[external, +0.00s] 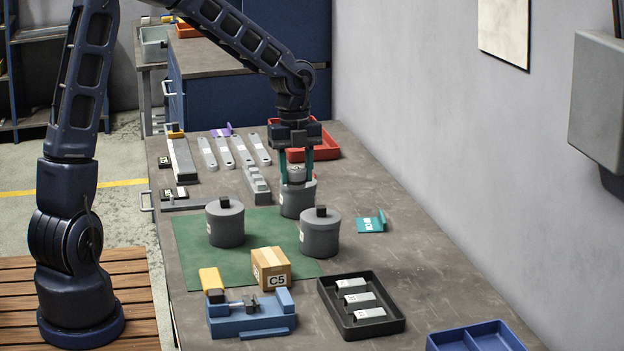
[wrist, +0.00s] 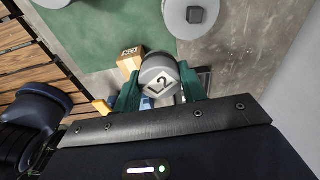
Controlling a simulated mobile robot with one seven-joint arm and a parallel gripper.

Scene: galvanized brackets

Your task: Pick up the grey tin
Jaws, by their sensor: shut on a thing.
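The grey tin (wrist: 158,78) is small and round, with a white label that reads L2 in the wrist view. My gripper (wrist: 158,92) is shut on it, one teal finger on each side. In the external view my gripper (external: 296,168) points down, and the tin (external: 297,173) shows between its fingers. There the tin overlaps a larger grey canister (external: 298,202); I cannot tell whether they touch. The top of that canister is partly hidden.
Two more grey canisters with black knobs (external: 225,225) (external: 320,236) stand close by at the green mat (external: 190,259). A cardboard box (external: 270,269), a blue vise (external: 250,320) and a black tray (external: 392,328) lie nearer. A red tray (external: 327,150) is behind.

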